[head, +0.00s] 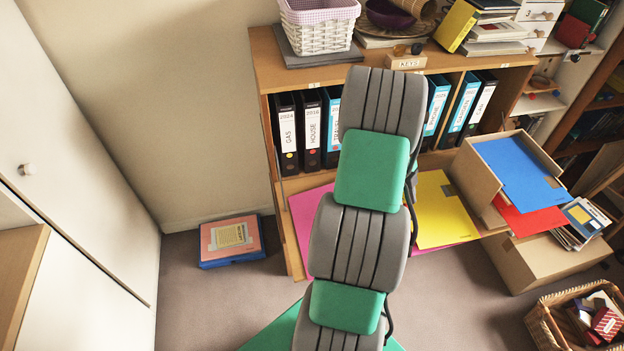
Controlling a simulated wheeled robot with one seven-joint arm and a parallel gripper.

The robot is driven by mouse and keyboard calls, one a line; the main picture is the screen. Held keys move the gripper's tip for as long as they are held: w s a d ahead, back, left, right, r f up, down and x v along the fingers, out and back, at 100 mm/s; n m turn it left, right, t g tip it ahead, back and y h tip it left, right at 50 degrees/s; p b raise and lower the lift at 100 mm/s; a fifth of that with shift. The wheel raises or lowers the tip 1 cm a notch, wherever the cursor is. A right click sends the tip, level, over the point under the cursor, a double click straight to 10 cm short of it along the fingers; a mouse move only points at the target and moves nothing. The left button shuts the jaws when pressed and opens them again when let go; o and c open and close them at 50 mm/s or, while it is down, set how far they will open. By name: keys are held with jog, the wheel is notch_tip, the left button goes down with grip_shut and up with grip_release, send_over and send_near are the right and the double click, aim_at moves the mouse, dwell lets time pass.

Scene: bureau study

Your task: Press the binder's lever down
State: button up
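Several lever-arch binders stand upright in the low wooden bookcase. Two black ones, a binder labelled GAS (287,133) and one labelled HOUSE (311,130), are at the left, with a blue binder (331,125) beside them. At the right are a blue binder labelled PHONE (436,105), one labelled CLAIMS (462,108) and a black one labelled CAR (483,102). My arm crosses the middle of the head view and hides the shelf's centre. My gripper does not show. No binder's lever can be made out.
Pink (305,215) and yellow (440,212) sheets lie in front of the binders. Cardboard boxes (545,262) with folders and a wicker basket (545,325) crowd the right. A basket (320,30) and a KEYS box (407,62) stand on the bookcase (270,62). Floor at left is mostly clear.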

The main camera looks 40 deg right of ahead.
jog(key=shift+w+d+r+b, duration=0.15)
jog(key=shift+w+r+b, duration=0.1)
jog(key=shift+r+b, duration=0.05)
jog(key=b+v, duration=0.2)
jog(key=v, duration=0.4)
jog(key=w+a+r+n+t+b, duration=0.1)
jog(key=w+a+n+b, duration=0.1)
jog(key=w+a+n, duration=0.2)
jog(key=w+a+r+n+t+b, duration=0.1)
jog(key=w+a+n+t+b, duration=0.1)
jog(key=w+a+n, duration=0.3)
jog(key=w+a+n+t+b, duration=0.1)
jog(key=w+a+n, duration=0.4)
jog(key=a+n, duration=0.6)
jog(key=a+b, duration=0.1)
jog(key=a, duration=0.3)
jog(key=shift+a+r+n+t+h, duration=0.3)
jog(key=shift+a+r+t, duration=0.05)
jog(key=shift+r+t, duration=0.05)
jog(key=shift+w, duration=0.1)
